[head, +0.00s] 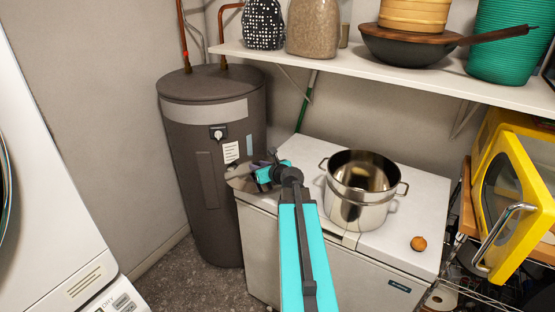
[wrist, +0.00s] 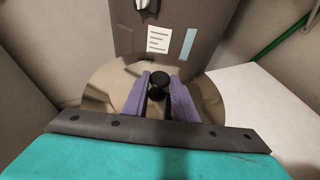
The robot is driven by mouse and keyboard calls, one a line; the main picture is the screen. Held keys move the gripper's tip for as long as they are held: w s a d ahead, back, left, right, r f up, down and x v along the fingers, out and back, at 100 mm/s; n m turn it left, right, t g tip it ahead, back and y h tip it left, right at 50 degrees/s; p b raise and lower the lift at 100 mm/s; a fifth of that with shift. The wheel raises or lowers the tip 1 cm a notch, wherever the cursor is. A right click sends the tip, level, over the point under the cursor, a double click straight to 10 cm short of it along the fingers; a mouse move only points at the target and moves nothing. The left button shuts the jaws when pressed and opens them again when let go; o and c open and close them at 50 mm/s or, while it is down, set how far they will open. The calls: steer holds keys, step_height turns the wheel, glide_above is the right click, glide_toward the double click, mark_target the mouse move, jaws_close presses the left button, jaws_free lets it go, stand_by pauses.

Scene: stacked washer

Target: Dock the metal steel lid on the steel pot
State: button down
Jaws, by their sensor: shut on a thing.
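The steel pot (head: 359,208) stands open and upright on the white chest top, with two side handles and no lid on it. The steel lid (head: 240,178) is at the left end of the chest, partly hidden behind my gripper in the head view. In the wrist view the round lid (wrist: 205,98) has a black knob (wrist: 158,80) between my purple fingers. My gripper (wrist: 159,88) is shut on the knob. In the head view my gripper (head: 272,164) is left of the pot, apart from it. Whether the lid touches the chest is unclear.
The white chest (head: 405,232) bears the pot and a small orange-brown round object (head: 418,243). A dark water heater (head: 205,150) stands behind left. A shelf (head: 400,75) with a pan hangs above. A yellow open-doored appliance (head: 515,195) is at right.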

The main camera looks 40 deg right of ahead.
steer(key=a+n+g+y+b, duration=0.1)
steer(key=a+n+y, duration=0.5)
steer(key=a, duration=1.2)
steer(key=a+f+n+g+y+b, duration=0.1)
steer(key=a+n+g+y, duration=0.3)
steer(key=a, duration=1.4)
steer(key=n+y+b, duration=0.1)
steer(key=n+y, duration=0.2)
steer(key=y, duration=0.1)
steer(key=shift+s+a+f+n, duration=0.15)
steer(key=shift+s+a+n, duration=0.15)
steer(key=shift+s+a, duration=0.05)
